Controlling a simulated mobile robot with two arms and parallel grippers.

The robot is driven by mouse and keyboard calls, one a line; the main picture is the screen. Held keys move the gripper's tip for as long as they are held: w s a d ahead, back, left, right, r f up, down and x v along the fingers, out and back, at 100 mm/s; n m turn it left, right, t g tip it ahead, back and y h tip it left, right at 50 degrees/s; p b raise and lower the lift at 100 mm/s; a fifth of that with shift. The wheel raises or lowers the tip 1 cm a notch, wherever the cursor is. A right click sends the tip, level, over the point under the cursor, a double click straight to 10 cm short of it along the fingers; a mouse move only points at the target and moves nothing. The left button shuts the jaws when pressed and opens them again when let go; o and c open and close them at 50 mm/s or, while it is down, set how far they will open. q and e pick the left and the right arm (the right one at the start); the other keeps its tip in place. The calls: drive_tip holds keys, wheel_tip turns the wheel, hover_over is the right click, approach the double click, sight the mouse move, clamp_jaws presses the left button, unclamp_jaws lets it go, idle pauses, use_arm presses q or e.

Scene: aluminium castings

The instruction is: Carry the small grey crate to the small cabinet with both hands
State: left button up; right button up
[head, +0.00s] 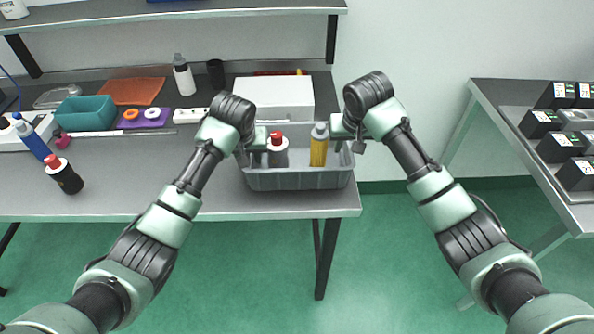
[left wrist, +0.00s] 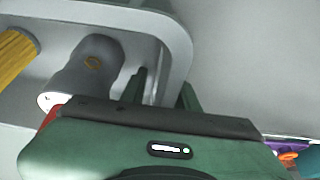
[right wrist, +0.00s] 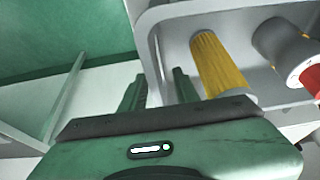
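The small grey crate (head: 300,180) sits on the grey bench near its right front corner. I cannot identify the small cabinet.
A white box (head: 273,97) stands right behind the crate. A teal bin (head: 86,113), several bottles and an orange mat (head: 132,91) lie to the left. A second table (head: 487,95) with black boxes is at the right; green floor (head: 400,240) lies between.

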use_arm(q)
drive_tip(key=v, duration=1.2)
use_arm(e)
drive_tip(key=shift+r, duration=0.15)
drive_tip(key=v, duration=1.1)
drive_tip(key=shift+s+r, duration=0.25)
drive_tip(key=shift+r, duration=0.1)
